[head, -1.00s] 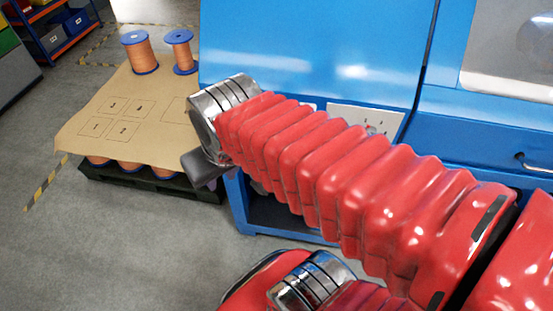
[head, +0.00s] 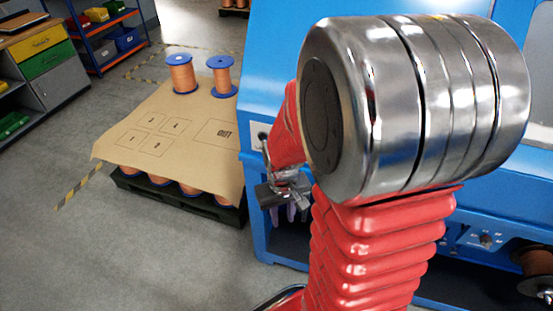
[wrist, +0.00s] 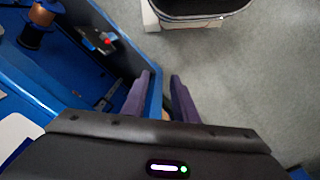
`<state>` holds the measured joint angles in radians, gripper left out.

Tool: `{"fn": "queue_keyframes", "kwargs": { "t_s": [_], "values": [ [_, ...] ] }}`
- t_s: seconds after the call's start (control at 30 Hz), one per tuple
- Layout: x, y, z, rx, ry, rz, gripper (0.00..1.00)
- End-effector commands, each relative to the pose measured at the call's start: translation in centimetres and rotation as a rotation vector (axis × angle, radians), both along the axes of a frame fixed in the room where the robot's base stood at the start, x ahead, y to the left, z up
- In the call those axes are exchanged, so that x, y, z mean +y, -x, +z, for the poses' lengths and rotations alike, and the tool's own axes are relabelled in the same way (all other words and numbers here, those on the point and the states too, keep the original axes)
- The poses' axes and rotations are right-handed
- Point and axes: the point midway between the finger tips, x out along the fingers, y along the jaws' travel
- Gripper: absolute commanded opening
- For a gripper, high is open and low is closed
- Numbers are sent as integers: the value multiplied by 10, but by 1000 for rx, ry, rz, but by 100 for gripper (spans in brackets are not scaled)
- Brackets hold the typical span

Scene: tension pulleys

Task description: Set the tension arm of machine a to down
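A blue machine (head: 275,40) stands behind my arm in the head view, with its front partly hidden; I cannot read a label on it. My gripper (head: 287,212) hangs at the machine's left front edge, its purple fingers pointing down. In the wrist view my gripper (wrist: 162,82) has its two fingers apart with nothing between them. The machine's blue open bay (wrist: 65,70) lies to the left of the fingers. A slim grey metal part (wrist: 108,95) shows in it beside the left finger; I cannot tell whether it is the tension arm or how it is set.
A dark block with a red spot (wrist: 103,40) and a copper spool (wrist: 45,12) are in the bay. A pallet topped with cardboard (head: 110,150) carries two copper spools (head: 182,75) at left. Shelving (head: 100,30) stands behind. Grey floor (head: 120,250) is clear at front left.

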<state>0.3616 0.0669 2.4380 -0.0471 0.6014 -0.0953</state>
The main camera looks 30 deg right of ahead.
Motion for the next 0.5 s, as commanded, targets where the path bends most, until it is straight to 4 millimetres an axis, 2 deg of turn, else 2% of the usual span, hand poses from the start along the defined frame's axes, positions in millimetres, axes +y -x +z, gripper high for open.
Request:
{"fn": "queue_keyframes", "kwargs": {
  "t_s": [0.03,0.5],
  "values": [
    [-6,0,-13,10,-2,1,26],
    [-57,-8,-121,-7,9,75,26]
  ]
}}
